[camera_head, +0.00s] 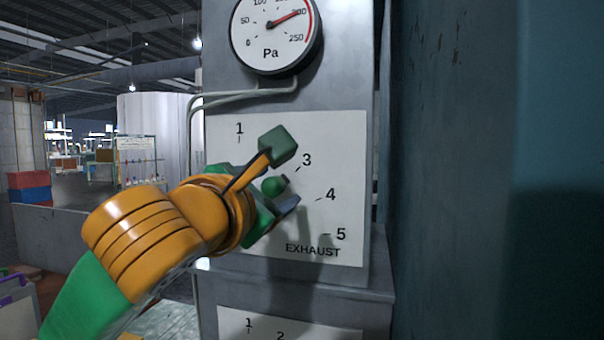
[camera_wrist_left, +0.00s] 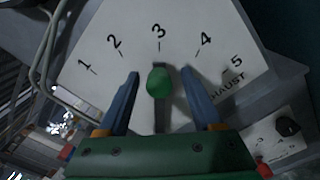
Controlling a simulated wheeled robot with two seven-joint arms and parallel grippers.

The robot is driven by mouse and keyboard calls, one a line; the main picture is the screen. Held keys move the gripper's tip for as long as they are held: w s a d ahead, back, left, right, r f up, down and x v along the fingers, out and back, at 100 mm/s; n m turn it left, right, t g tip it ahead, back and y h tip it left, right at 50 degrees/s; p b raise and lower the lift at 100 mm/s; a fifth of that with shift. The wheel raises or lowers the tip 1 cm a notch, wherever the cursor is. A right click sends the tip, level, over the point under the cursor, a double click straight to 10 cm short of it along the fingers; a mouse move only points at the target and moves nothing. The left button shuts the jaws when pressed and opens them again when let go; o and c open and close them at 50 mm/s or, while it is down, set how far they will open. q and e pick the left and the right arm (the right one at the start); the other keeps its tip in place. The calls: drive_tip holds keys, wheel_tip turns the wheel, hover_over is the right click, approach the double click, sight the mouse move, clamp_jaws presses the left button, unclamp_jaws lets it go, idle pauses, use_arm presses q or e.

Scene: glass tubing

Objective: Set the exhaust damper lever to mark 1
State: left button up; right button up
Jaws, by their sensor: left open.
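The exhaust damper lever shows as a round green knob (camera_head: 273,186) in front of a white plate (camera_head: 340,140) marked 1 to 5 and EXHAUST. In the left wrist view the knob (camera_wrist_left: 159,82) lines up with mark 3, with a dark bar behind it. My left gripper (camera_head: 281,196) is at the plate, open. Its two blue-grey fingers (camera_wrist_left: 160,76) stand on either side of the knob, with a gap visible on both sides. In the head view my arm hides mark 2 and part of the lever. My right gripper is not in view.
A round Pa gauge (camera_head: 273,32) sits above the plate, its needle near 200. A thin pipe (camera_head: 240,96) runs below it. A second marked plate (camera_head: 300,328) is lower down; a black knob (camera_wrist_left: 288,127) shows there. A blue-green surface (camera_head: 480,150) stands at right.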

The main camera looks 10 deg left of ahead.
use_arm(q)
drive_tip(key=shift+w, duration=0.2)
drive_tip(key=shift+s+a, duration=0.1)
drive_tip(key=shift+s, duration=0.15)
drive_tip(key=shift+c, duration=0.5)
drive_tip(key=shift+s, duration=0.1)
clamp_jaws()
idle(0.5)
